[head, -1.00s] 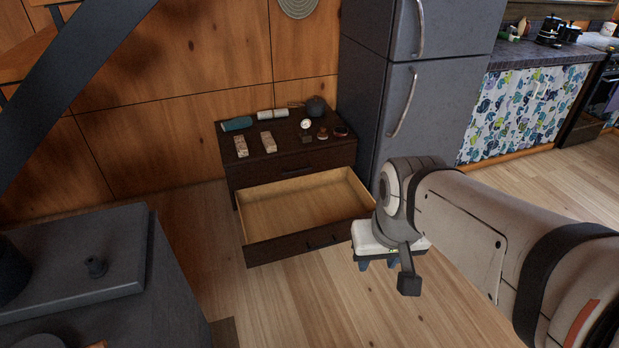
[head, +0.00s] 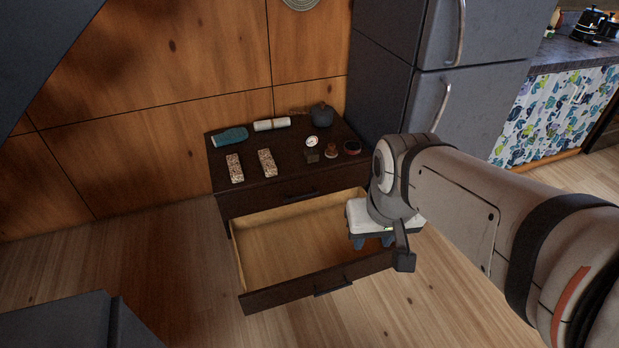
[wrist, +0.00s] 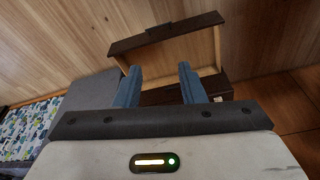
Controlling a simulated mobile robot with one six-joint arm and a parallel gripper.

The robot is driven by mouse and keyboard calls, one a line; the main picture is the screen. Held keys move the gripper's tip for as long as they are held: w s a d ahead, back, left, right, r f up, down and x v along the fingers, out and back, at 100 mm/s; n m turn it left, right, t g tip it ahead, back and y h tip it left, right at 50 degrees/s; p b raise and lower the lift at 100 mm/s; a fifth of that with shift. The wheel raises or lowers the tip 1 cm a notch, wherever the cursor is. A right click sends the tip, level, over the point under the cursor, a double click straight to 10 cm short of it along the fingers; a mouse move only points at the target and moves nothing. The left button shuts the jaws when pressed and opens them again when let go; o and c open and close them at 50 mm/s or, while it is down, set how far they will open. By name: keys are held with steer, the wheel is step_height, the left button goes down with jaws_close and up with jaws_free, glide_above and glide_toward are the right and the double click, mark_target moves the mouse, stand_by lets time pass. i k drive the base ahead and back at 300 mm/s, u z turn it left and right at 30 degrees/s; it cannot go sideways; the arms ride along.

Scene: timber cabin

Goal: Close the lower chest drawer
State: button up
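The dark wooden chest (head: 225,190) stands against the timber wall. Its lower drawer (head: 290,290) is pulled far out and looks empty, with a pale wood inside and a dark handle (head: 332,287) on its front. The upper drawer is shut. My gripper (head: 374,243) hangs over the right part of the open drawer in the head view and hides its right side. In the wrist view the two blue fingers of my gripper (wrist: 158,80) are spread apart with nothing between them. The drawer front (wrist: 165,35) shows beyond the fingertips there.
On the chest top are a teal item (head: 230,137), a white roll (head: 271,124), two patterned bars (head: 266,163), a dark pot (head: 321,115) and small items. A grey fridge (head: 390,70) stands to the right. The floor before the drawer is clear.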

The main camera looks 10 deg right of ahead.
mark_target(295, 251)
steer(key=i, duration=0.5)
steer(key=z, duration=0.65)
steer(key=k, duration=1.45)
steer(key=u, duration=0.35)
steer(key=i, duration=1.7)
steer(key=u, duration=0.1)
